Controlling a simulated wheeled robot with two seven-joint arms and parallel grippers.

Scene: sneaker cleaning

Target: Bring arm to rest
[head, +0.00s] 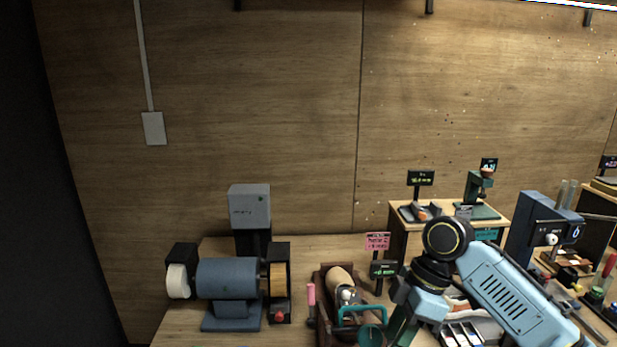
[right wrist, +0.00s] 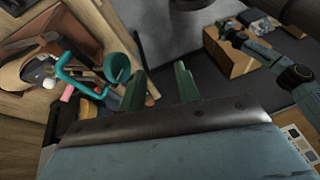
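My right arm comes in from the right in the head view and ends low over the bench, with its gripper (head: 403,323) partly cut off by the bottom edge. In the right wrist view the two green fingers of my right gripper (right wrist: 160,87) stand apart with nothing between them. The teal-handled tool (right wrist: 82,78) lies left of them, apart from the fingers. A blue-grey arm (right wrist: 270,55), seemingly my left one, shows at the right of the wrist view; its gripper end is too small to read. My left gripper is not in the head view.
A blue bench grinder (head: 228,280) stands on the left of the wooden bench. A brown tray (head: 322,310) holds the teal-handled tool and a shoe form. A small stand (head: 400,240) and a blue machine (head: 535,235) are at the right. A cardboard box (right wrist: 232,58) shows in the wrist view.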

